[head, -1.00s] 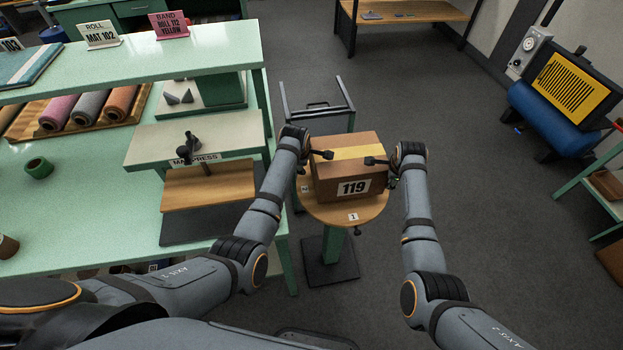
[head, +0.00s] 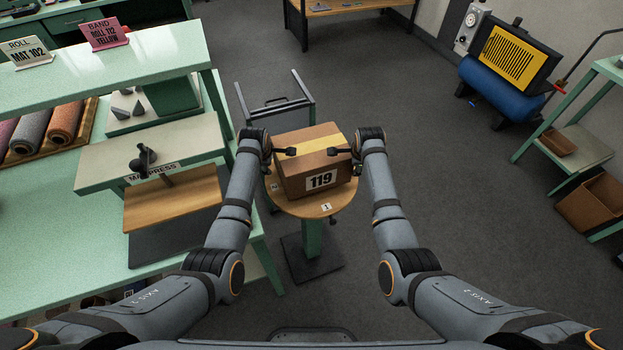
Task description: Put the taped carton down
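The brown carton (head: 301,178) has a yellow tape band across its top and a white label reading 119. It is upright over the round wooden top (head: 343,199) of a green pedestal stand. I cannot tell whether its base touches the top or hovers slightly above. My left gripper (head: 290,151) is at the carton's left side and my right gripper (head: 335,151) at its right side. Their dark fingertips point inward at the upper carton from opposite sides. Finger opening and contact are too small to tell.
A green bench with a press (head: 172,200) and rolls (head: 66,120) stands close on the left. A dark frame cart (head: 275,103) is just behind the stand. A blue tank machine (head: 500,92) and shelf (head: 580,150) are at right. Grey floor is open between.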

